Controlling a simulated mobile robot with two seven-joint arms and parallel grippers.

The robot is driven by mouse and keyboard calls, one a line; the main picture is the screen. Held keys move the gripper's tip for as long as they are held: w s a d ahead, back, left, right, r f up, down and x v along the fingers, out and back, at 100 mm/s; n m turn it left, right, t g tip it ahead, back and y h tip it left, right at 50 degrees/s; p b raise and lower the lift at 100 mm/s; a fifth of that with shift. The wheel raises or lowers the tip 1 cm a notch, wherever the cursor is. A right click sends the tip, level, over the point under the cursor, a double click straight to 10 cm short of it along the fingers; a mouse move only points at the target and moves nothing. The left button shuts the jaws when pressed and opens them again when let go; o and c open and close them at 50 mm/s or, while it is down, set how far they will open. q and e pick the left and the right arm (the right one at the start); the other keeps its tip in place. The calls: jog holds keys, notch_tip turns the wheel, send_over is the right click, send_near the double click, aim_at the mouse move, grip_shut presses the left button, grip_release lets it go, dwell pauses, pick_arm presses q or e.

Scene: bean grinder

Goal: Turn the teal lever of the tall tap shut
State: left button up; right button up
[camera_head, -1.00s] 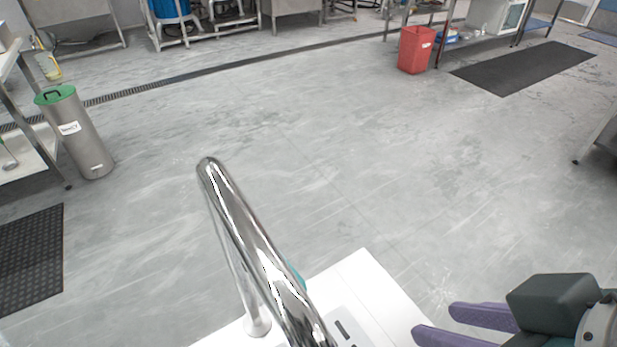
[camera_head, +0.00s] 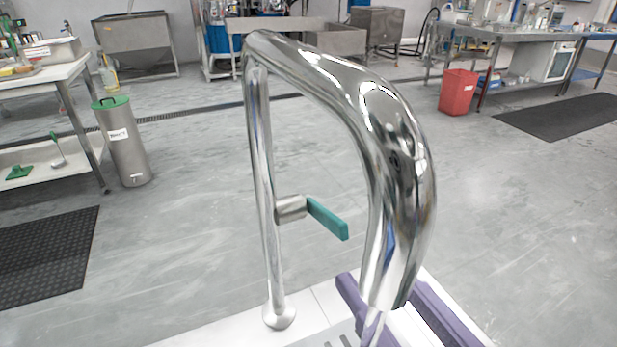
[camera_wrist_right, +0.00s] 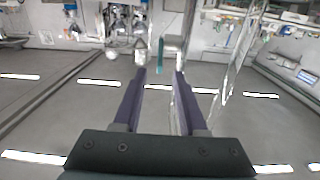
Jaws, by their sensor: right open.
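The tall tap (camera_head: 262,170) is a shiny chrome pipe that rises from a white counter and arches toward me in the head view. Its teal lever (camera_head: 327,218) sticks out to the right of a short metal valve stub (camera_head: 290,208) on the upright, tilted downward. My right gripper (camera_head: 378,282), with purple fingers, is open below and right of the lever, partly hidden by the spout. In the right wrist view the teal lever (camera_wrist_right: 160,55) shows ahead, in line with the gap between the open fingertips (camera_wrist_right: 160,75), apart from them. My left gripper is not in view.
The chrome spout (camera_head: 400,170) hangs close in front of my right gripper. The white counter (camera_head: 320,305) lies below. Beyond are open grey floor, a steel bin with a green lid (camera_head: 122,142), a red bin (camera_head: 458,92) and steel tables.

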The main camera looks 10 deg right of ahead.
aim_at(334, 216)
jog(key=x, duration=0.8)
jog(key=shift+w+b, duration=0.2)
jog(key=shift+b, duration=0.15)
jog(key=shift+c, duration=0.2)
grip_shut()
dwell(0.8)
